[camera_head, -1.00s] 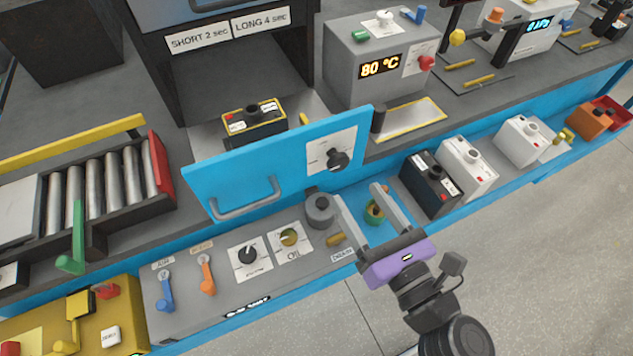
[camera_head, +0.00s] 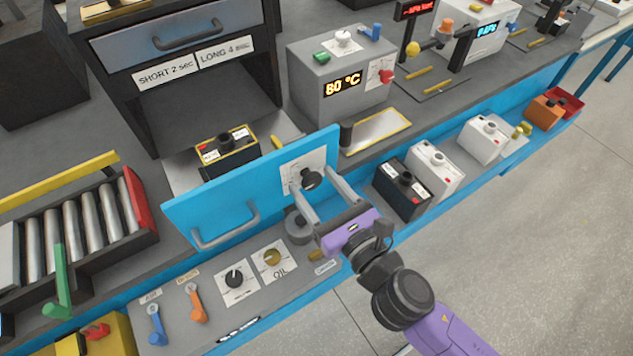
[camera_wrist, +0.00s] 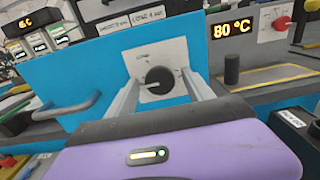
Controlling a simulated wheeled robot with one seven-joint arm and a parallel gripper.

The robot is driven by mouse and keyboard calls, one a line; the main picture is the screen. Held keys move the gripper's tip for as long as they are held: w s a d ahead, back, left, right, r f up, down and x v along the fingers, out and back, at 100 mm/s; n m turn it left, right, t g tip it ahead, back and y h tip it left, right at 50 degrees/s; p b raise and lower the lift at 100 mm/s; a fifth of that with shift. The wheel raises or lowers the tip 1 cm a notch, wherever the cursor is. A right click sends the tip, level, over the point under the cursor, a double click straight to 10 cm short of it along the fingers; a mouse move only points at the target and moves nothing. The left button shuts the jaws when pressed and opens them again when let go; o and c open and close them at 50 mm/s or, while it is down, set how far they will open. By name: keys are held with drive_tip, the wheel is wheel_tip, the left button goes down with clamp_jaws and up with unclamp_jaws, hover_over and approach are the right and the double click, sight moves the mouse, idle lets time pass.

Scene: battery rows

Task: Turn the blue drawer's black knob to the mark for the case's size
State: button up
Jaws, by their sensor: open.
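The blue drawer (camera_head: 215,196) has a flat blue front with a grey bar handle (camera_head: 226,229) at lower left. Its black knob (camera_head: 311,179) sits on a white plate (camera_head: 291,180) at the right end of the front. In the wrist view the knob (camera_wrist: 160,80) shows a pale pointer line toward the left; the marks are too small to read. My gripper (camera_head: 322,205) is open, its fingers pointing at the knob, one on each side in view; contact cannot be told. The case (camera_head: 226,159), black with a yellow rim, stands behind the drawer front, below the SHORT 2 sec and LONG 4 sec labels.
A grey box reading 80 °C (camera_head: 340,85) stands behind and right of the drawer. A grey panel with levers and an OIL knob (camera_head: 272,257) lies in front. Black (camera_head: 403,190) and white (camera_head: 434,172) batteries stand to the right. A roller conveyor (camera_head: 85,220) is at left.

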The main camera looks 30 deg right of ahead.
drive_tip(key=shift+c, duration=0.4)
clamp_jaws()
